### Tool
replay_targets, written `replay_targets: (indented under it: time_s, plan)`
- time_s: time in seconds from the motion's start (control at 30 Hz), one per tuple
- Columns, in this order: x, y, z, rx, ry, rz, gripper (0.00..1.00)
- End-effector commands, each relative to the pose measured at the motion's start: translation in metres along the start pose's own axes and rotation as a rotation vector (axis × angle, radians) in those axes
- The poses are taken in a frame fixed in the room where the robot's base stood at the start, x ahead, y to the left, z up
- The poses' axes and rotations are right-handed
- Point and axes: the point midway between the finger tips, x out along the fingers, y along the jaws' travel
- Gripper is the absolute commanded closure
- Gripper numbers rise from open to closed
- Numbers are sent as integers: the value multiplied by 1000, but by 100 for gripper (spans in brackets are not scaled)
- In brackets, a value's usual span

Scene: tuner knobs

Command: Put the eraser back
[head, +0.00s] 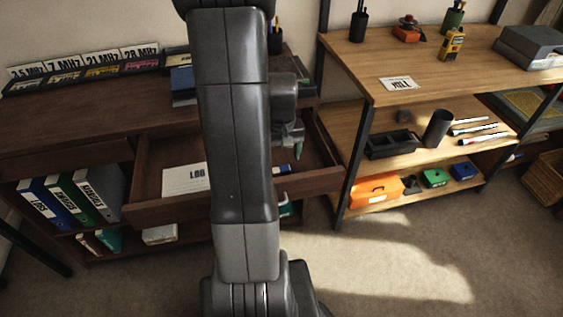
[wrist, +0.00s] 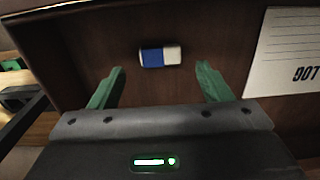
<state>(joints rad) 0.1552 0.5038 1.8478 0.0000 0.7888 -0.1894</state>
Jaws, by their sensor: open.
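The eraser (wrist: 160,56) is a small block, blue on one side and white on the other. In the wrist view it lies on the dark wooden bottom of the open drawer, beyond and between my fingertips. My gripper (wrist: 160,85) is open, its two green fingers apart and nothing between them. In the head view the eraser (head: 283,169) shows just right of my arm, partly hidden by it. The open drawer (head: 160,213) also holds a white log sheet (head: 185,180). My gripper (head: 298,150) is over the drawer's right part.
A wooden shelf unit (head: 360,90) stands close on the right, holding a black tray (head: 390,145), a dark cup (head: 438,128), several markers and an orange box (head: 376,190). Binders (head: 75,200) fill the shelf below the desk. Floor in front of the shelf unit is clear.

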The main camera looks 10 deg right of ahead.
Motion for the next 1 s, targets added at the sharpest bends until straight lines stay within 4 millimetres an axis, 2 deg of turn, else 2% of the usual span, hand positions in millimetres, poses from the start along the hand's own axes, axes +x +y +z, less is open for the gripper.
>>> replay_targets:
  time_s: [0.03,0.2,0.4,1.0]
  plan:
    - [-15,0,-1,0,5,1,28]
    - [-48,0,0,0,3,1,28]
    - [-69,0,0,0,1,0,28]
    - [-72,0,0,0,-1,0,28]
